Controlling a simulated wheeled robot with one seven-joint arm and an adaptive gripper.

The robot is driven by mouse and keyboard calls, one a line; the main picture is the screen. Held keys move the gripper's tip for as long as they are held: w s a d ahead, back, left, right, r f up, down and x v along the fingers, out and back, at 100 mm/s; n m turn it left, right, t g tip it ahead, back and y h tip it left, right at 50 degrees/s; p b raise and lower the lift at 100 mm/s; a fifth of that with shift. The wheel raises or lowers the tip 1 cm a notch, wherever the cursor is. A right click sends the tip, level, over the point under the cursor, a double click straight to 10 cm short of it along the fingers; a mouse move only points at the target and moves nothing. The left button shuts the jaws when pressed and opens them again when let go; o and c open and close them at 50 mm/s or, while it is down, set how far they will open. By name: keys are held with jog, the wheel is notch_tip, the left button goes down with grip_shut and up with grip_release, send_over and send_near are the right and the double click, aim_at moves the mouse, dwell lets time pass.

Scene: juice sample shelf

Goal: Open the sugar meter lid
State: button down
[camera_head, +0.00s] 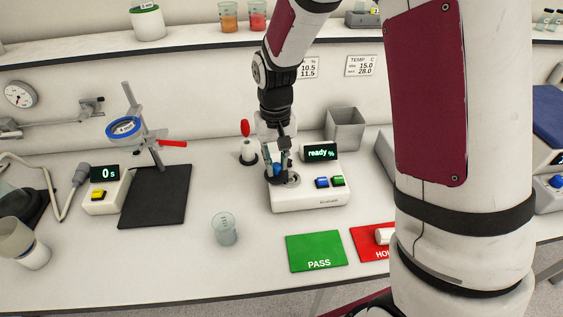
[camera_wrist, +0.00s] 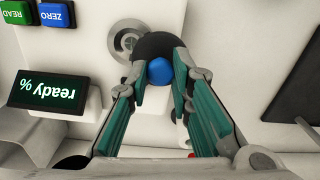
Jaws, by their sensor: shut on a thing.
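The sugar meter (camera_head: 312,199) is a white box on the bench with a "ready %" display (camera_head: 320,152) and blue and green buttons. Its display also shows in the wrist view (camera_wrist: 49,95). The round metal sample well (camera_wrist: 128,41) is partly uncovered beside the dark round lid (camera_wrist: 158,46). The lid has a blue knob (camera_wrist: 159,71). My gripper (camera_wrist: 160,76) is shut on the blue knob, with a teal finger on each side. In the head view my gripper (camera_head: 278,166) is over the left part of the meter and hides much of the lid.
A small clear beaker (camera_head: 224,229) stands in front of the meter, near the green PASS mat (camera_head: 316,251) and red mat (camera_head: 372,240). A red-topped dropper (camera_head: 247,145) and grey bin (camera_head: 345,128) stand behind. A dark pad with a stand (camera_head: 157,194) is at left.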

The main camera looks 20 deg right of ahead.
jog(key=w+m, duration=0.1)
jog(key=m, duration=0.1)
jog(key=w+a+m, duration=0.1)
jog(key=m, duration=0.1)
jog(key=shift+m, duration=0.3)
jog(key=shift+w+a+m, duration=0.1)
jog(key=shift+w+m, duration=0.45)
jog(key=shift+m, duration=0.6)
jog(key=shift+w+a+m, duration=0.1)
jog(key=shift+w+m, duration=0.4)
jog(key=shift+m, duration=0.65)
jog(key=c, duration=1.4)
grip_release()
jog(key=shift+r, duration=0.15)
notch_tip(320, 180, up, 12)
jog(key=shift+f, duration=0.1)
